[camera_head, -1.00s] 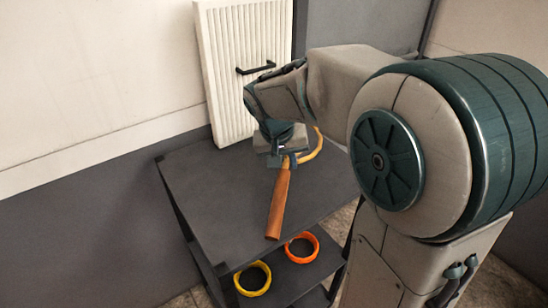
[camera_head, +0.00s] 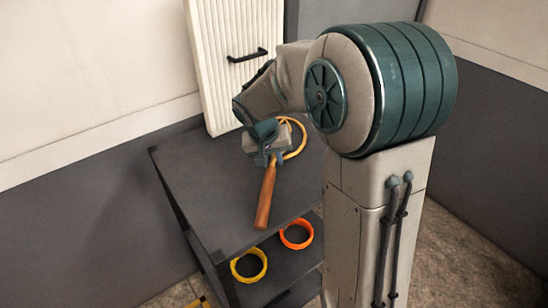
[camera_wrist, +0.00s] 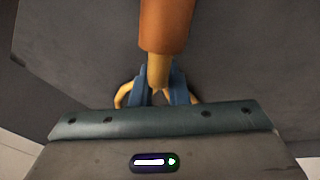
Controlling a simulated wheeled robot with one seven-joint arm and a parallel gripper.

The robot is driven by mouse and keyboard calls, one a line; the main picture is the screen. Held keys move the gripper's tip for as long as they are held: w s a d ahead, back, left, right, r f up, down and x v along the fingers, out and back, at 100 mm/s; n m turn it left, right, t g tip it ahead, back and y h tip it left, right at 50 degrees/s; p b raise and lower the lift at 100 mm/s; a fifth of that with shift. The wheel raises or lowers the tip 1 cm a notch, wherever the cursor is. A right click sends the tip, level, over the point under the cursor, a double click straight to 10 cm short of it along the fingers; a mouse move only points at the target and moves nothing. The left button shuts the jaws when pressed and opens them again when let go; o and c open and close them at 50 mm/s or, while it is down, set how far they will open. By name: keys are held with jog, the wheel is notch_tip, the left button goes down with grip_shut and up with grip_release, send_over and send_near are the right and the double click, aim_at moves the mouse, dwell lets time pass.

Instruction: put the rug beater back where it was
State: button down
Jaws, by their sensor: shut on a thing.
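The rug beater has a brown wooden handle (camera_head: 265,198) and a yellow looped head (camera_head: 301,140). It is over the dark grey top of a shelf unit (camera_head: 205,190), with the handle towards the front edge and the loop towards the back. My gripper (camera_head: 266,160) is shut on the beater's neck, between handle and loop. In the wrist view the gripper's blue fingers (camera_wrist: 160,90) close around the yellow neck, and the brown handle (camera_wrist: 166,25) extends away. The gripper hides part of the loop. I cannot tell whether the beater touches the top.
A yellow ring (camera_head: 249,265) and an orange ring (camera_head: 296,234) lie on the lower shelf. A ribbed white panel (camera_head: 215,70) with a black handle (camera_head: 247,55) stands behind the top. The top's left part is bare.

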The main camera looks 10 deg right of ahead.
jog(key=c, duration=1.4)
grip_release()
jog(key=v, duration=1.2)
jog(key=s+d+f+n+y, duration=0.1)
jog(key=s+f, duration=0.2)
jog(key=s, duration=0.6)
jog(key=s+d+f+n+y, duration=0.1)
jog(key=s+d+f+y, duration=0.1)
jog(key=s, duration=0.8)
jog(key=shift+d+f+t, duration=0.3)
jog(key=shift+f, duration=0.1)
jog(key=shift+s, duration=0.1)
